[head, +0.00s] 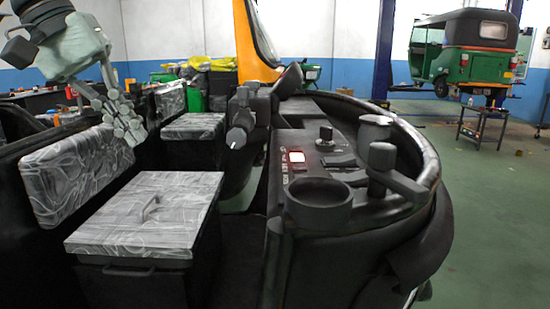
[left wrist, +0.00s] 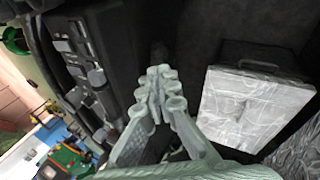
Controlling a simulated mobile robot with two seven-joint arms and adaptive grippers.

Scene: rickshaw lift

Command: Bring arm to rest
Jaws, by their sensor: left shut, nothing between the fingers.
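My left arm comes in from the upper left of the head view. Its grey left gripper (head: 134,134) points down and to the right, with the fingers shut and empty. It shows in front of the upright silver-patterned seat back (head: 75,170), above and behind the flat box lid (head: 150,210). I cannot tell whether it touches the seat back. In the left wrist view the closed fingertips (left wrist: 160,82) sit mid-picture over dark floor, with the lid (left wrist: 245,105) to their right. My right gripper is not in view.
A black dashboard (head: 310,165) with a cup holder (head: 318,203) and levers fills the middle right. A second padded seat (head: 193,126) stands farther back. A green rickshaw (head: 478,45) is raised at the back right.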

